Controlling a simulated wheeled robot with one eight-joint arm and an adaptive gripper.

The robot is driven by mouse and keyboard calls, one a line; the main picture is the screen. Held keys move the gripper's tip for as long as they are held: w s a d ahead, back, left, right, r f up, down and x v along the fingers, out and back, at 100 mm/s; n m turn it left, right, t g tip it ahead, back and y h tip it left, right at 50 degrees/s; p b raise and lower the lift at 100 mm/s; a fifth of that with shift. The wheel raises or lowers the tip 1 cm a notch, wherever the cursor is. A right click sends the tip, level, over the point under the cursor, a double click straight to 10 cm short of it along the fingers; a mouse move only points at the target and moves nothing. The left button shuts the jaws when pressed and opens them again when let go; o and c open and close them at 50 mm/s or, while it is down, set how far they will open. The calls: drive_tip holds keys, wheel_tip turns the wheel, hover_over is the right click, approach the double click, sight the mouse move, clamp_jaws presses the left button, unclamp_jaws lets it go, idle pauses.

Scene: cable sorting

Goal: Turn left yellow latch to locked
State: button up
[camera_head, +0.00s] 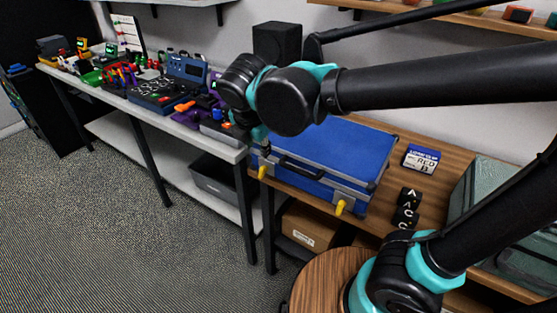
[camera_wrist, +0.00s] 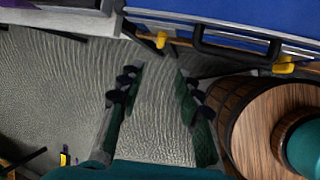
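A blue case (camera_head: 325,150) with grey metal corners lies on a wooden surface. Its front has a black handle (camera_head: 300,168) between two yellow latches. The left yellow latch (camera_head: 262,172) hangs down at the case's front left corner, and it also shows in the wrist view (camera_wrist: 161,39). The right yellow latch (camera_head: 340,207) is at the front right, and also in the wrist view (camera_wrist: 284,67). My gripper (camera_wrist: 157,75) is open and empty, with its fingers pointing towards the case's front edge, near the left latch. In the head view my arm partly hides the gripper and the case's left end.
A white bench (camera_head: 215,138) with devices and cables stands left of the case. A blue and white card (camera_head: 421,158) and black lettered blocks (camera_head: 406,208) lie to the case's right, beside a grey-green box (camera_head: 500,210). A round wooden top (camera_wrist: 262,135) is at the wrist view's right. The floor in front is open.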

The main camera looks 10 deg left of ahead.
sight(262, 169)
drive_tip(key=x, duration=1.7)
clamp_jaws()
